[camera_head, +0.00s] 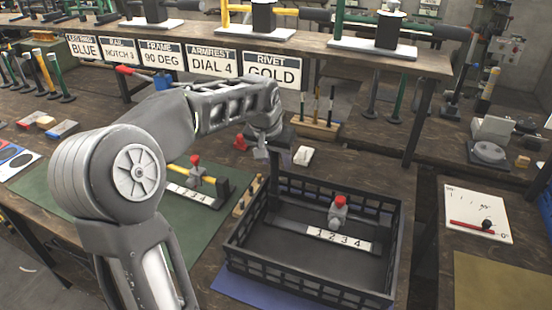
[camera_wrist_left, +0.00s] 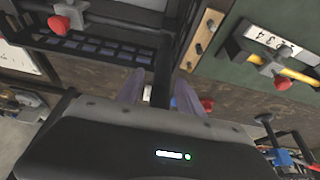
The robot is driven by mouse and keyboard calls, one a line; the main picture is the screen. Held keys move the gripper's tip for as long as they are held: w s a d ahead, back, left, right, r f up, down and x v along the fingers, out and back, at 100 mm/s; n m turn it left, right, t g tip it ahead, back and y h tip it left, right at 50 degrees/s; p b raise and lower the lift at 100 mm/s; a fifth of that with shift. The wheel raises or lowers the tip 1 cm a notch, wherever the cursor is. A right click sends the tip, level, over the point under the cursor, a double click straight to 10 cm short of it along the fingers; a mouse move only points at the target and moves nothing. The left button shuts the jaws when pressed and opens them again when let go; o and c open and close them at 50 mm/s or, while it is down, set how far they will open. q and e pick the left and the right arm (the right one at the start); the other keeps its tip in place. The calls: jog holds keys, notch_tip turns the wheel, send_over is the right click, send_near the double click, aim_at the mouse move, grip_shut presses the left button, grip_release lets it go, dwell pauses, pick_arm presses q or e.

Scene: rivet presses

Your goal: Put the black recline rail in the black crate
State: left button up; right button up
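The black recline rail (camera_head: 307,229) is inside the black crate (camera_head: 325,287), along its back side. It has a white strip marked 1 2 3 4 and a grey slider with a red knob; that knob also shows in the left wrist view (camera_wrist_left: 58,26). A dark upright part rises from its left end. My left gripper (camera_head: 280,160) is above the crate's back left rim. Its fingers (camera_wrist_left: 160,82) sit close on both sides of this dark upright and look shut on it. I cannot tell whether the rail touches the crate floor. My right gripper is out of view.
A similar rail with a yellow bar (camera_head: 195,188) lies on the green mat (camera_head: 150,220) left of the crate. A wooden strip with pegs (camera_head: 246,196) stands beside the crate. A pen block (camera_head: 315,127) and sign plates (camera_head: 272,71) are behind. A whiteboard (camera_head: 477,213) is at right.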

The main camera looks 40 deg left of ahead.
pick_arm(q)
jog(key=shift+r, duration=0.1)
jog(key=shift+s+r, duration=0.15)
jog(key=shift+r, duration=0.4)
jog(key=v, duration=1.1)
jog(key=shift+s+f, duration=0.1)
jog(key=shift+f, duration=0.1)
